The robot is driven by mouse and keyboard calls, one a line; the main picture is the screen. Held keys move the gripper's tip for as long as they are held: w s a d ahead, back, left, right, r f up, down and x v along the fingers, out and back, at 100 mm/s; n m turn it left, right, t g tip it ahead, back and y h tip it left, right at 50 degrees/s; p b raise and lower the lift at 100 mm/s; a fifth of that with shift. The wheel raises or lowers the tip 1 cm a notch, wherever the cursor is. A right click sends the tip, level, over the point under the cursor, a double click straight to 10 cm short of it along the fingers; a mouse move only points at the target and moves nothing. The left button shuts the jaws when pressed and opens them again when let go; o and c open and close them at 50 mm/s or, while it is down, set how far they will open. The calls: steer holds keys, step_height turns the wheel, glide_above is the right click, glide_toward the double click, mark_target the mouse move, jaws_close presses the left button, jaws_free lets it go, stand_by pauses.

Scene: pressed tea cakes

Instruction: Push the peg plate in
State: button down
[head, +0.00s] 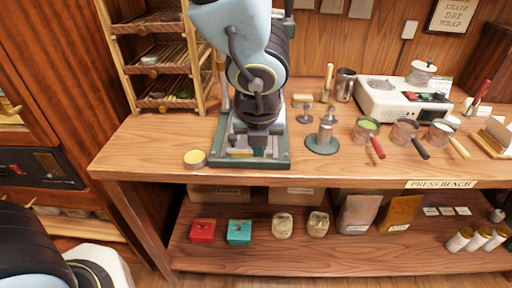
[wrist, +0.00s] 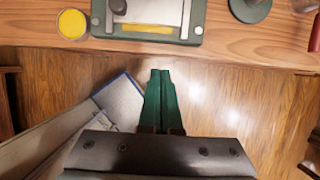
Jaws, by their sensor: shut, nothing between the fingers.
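The press has a dark green base (head: 280,163) on the bench, mostly hidden behind my arm in the head view. Its base (wrist: 103,30) also shows at the top of the wrist view. A pale metal plate (wrist: 172,14) lies within this base, with a yellow patch at its front; I cannot tell for sure whether it is the peg plate. My gripper (wrist: 160,72) shows in the wrist view with its green fingers together and empty. Its tips appear below the press base in the picture, apart from it.
A round tin with a yellow top (head: 195,159) stands left of the press; it also shows in the wrist view (wrist: 72,24). A metal tamper on a green disc (head: 322,143) stands to the right. Handled pans (head: 367,130) and a white scale (head: 405,100) lie farther right.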

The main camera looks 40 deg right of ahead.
mark_target(259, 161)
steer(key=b+x, duration=0.3)
steer(key=x, duration=0.4)
steer(key=shift+f, duration=0.4)
steer(key=shift+w+d+r+p, duration=0.25)
steer(key=shift+w+d+p, duration=0.2)
steer(key=shift+w, duration=0.1)
steer(key=shift+w+d+r+p, duration=0.35)
steer(key=shift+w+p, duration=0.1)
steer(key=shift+w, duration=0.1)
steer(key=shift+w+d+f, duration=0.15)
steer(key=shift+w+d, duration=0.3)
steer(key=shift+w, duration=0.05)
steer(key=shift+w+d+p, duration=0.3)
steer(key=shift+w+p, duration=0.05)
steer(key=shift+p, duration=0.15)
steer(key=w+d+p, duration=0.1)
steer(key=w+d, duration=0.1)
steer(key=w+d+p, duration=0.2)
steer(key=w, duration=0.1)
steer(key=w+d+p, duration=0.2)
steer(key=w, duration=0.1)
steer(key=shift+w+d, duration=0.15)
steer(key=shift+d, duration=0.2)
steer(key=shift+w+d, duration=0.25)
